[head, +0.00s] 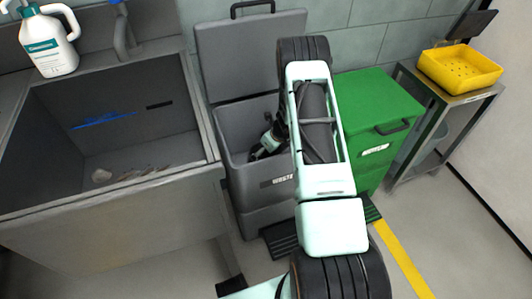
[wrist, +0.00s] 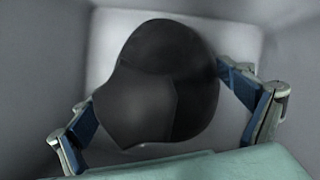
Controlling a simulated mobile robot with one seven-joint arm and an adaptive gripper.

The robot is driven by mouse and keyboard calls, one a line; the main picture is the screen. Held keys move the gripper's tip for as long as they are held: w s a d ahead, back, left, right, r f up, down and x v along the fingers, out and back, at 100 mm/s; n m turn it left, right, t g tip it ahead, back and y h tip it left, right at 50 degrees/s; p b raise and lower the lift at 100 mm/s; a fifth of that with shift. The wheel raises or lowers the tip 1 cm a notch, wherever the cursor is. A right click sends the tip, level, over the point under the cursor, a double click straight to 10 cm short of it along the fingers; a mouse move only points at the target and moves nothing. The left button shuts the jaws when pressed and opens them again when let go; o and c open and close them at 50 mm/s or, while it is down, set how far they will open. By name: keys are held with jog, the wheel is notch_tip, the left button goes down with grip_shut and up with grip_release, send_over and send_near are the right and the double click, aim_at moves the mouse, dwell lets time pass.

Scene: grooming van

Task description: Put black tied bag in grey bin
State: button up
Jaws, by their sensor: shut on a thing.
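The black tied bag (wrist: 165,85) is a dark rounded bundle in the middle of the wrist view. My gripper (wrist: 165,110) has its blue-padded fingers on the bag's left and right sides and is shut on it. Pale grey walls surround the bag in that view. In the head view the grey bin (head: 245,190) stands open, its lid (head: 250,55) raised at the back. My gripper (head: 262,147) is inside the bin's mouth. The bag is mostly hidden there by my arm and the bin's front wall. Whether it touches the bin's floor cannot be told.
A grey tub (head: 110,190) with a white jug (head: 48,42) on its rim is on the left. A green lidded bin (head: 375,105) stands close on the right. A metal stand (head: 445,110) holds a yellow basket (head: 460,67). Open floor lies at the front right.

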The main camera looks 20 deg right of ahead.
jog(key=shift+f, duration=0.4)
jog(key=o, duration=1.3)
jog(key=shift+c, duration=0.2)
jog(key=shift+r, duration=0.15)
jog(key=shift+r, duration=0.3)
jog(key=p+v, duration=0.3)
jog(key=v, duration=0.9)
jog(key=shift+r+p, duration=0.2)
jog(key=shift+p, duration=0.15)
